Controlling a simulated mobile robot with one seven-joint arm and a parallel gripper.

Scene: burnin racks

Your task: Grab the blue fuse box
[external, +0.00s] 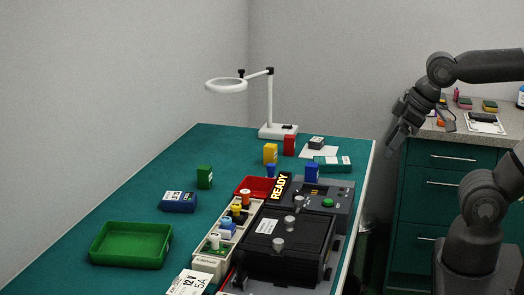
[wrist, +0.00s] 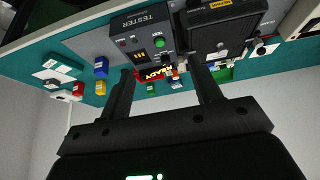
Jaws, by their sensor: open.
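A blue box (external: 311,173) stands upright at the back edge of the grey tester, on the right side of the table. It shows also in the wrist view (wrist: 101,66), left of the tester, where the scene appears upside down. A darker blue carton (external: 178,201) with a white label lies flat on the left of the table. I cannot tell from labels which is the fuse box. My gripper (external: 393,149) hangs right of the table, well apart from both. In the wrist view my gripper (wrist: 162,72) is open, with nothing between its fingers.
Green (external: 204,177), yellow (external: 270,153) and red (external: 289,145) boxes stand on the table. A white magnifier lamp (external: 270,105) rises at the back. A green tray (external: 130,245), a loaded rack (external: 209,262) and a black fixture (external: 285,245) fill the front. Drawers (external: 443,200) stand at right.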

